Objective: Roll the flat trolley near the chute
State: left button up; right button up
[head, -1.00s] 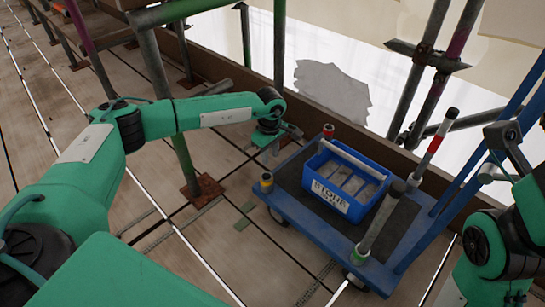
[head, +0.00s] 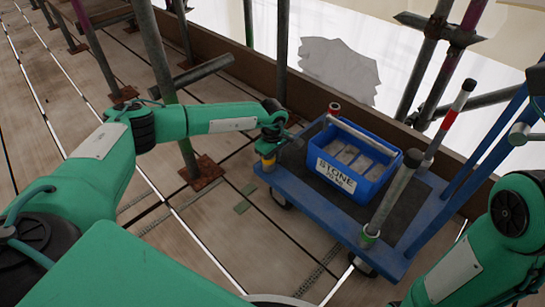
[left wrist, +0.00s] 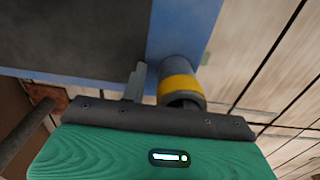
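The flat trolley (head: 290,187) is blue with a dark deck, short corner posts and a tall push handle on its right. It stands on the boards beside the far toe board. A blue crate labelled STONE (head: 340,178) sits on its deck. My left gripper (head: 268,146) is at the trolley's left corner, at a short post with a yellow band (left wrist: 180,87). In the left wrist view one finger (left wrist: 135,80) shows beside this post with a small gap; the other finger is not clear. My right arm is at the right edge, its gripper out of sight. I cannot identify a chute.
A scaffold pole on a rusty base plate (head: 202,172) stands left of the trolley. A brown toe board (head: 230,72) runs behind it. More poles stand beyond the toe board at upper right.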

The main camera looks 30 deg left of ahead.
aim_at(313, 196)
pick_arm(q)
grip_shut()
dwell(1.4)
jog(key=shift+s+d+p, duration=0.25)
jog(key=shift+d+p, duration=0.15)
jog(key=shift+d, duration=0.35)
jog(key=shift+s+d+p, duration=0.25)
jog(key=shift+d+p, duration=0.1)
jog(key=shift+d, duration=0.35)
jog(key=s+d, duration=0.1)
jog(key=d, duration=0.1)
jog(key=d+p, duration=0.1)
jog(key=d, duration=0.2)
jog(key=s+d+p, duration=0.1)
jog(key=d, duration=0.1)
jog(key=shift+s+d, duration=0.35)
jog(key=shift+d, duration=0.05)
jog(key=shift+s+d+p, duration=0.25)
jog(key=shift+s+d, duration=0.1)
jog(key=shift+d, duration=0.7)
jog(key=shift+s+d+p, duration=0.25)
jog(key=shift+s+d, duration=0.05)
jog(key=shift+d, duration=0.7)
jog(key=shift+s+d+p, duration=0.25)
jog(key=shift+s+d, duration=0.1)
jog(key=shift+d, duration=0.8)
